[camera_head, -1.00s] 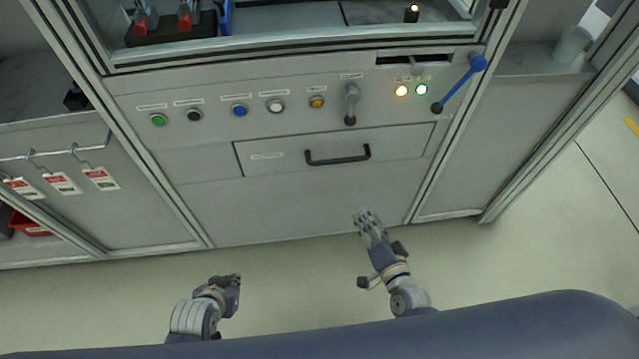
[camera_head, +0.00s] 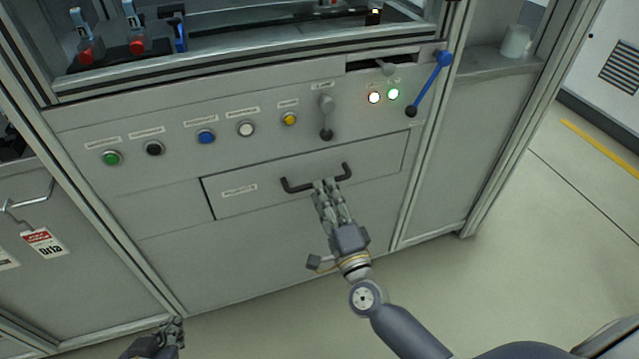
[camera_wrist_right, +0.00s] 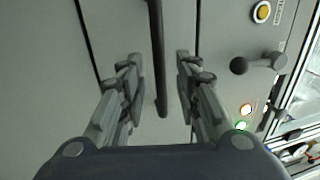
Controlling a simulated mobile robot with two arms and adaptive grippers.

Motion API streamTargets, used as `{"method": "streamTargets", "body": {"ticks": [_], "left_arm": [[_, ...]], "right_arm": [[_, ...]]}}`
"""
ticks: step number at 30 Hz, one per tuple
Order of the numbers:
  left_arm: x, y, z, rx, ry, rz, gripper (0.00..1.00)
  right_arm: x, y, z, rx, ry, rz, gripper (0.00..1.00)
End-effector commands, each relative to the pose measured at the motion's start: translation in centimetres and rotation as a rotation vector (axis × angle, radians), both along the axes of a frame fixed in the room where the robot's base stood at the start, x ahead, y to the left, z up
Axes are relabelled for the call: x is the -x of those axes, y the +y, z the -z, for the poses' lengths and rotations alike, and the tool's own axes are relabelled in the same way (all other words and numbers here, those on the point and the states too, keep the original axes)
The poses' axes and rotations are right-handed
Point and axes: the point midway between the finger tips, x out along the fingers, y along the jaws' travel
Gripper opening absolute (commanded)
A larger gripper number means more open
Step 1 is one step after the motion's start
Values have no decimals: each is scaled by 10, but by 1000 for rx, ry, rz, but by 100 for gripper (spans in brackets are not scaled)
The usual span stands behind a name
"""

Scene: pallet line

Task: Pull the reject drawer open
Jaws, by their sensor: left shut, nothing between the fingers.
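The reject drawer (camera_head: 378,158) is a flat grey front with a label at its left, and looks closed, flush with the panel. Its black bar handle (camera_head: 298,187) runs across the middle. My right gripper (camera_head: 327,185) is at the handle in the head view. In the right wrist view the gripper (camera_wrist_right: 158,80) is open, with the handle (camera_wrist_right: 157,60) between its spread fingers; neither finger clearly touches it. My left gripper (camera_head: 174,328) is low at the left of the head view, shut and empty, away from the drawer.
Above the drawer is a row of buttons, including a blue one (camera_head: 206,137), a grey lever (camera_head: 326,118) and two lit lamps. A blue-handled lever (camera_head: 430,84) is at upper right. Tags (camera_head: 43,242) hang at the left. Floor at right is clear.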

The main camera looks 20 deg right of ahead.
Motion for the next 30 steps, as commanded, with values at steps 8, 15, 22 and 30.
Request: {"method": "streamTargets", "body": {"ticks": [8,15,22,30], "left_arm": [[-7,-2,-5,9,-39,2,0],[-8,-3,-6,10,-44,2,0],[-8,-3,-6,10,-44,2,0],[-8,-3,-6,11,-44,3,0]], "right_arm": [[-34,1,-6,-1,0,0,30],[-38,1,-7,0,2,0,30],[-38,1,-6,0,2,0,3],[-37,2,-6,1,2,-1,0]]}}
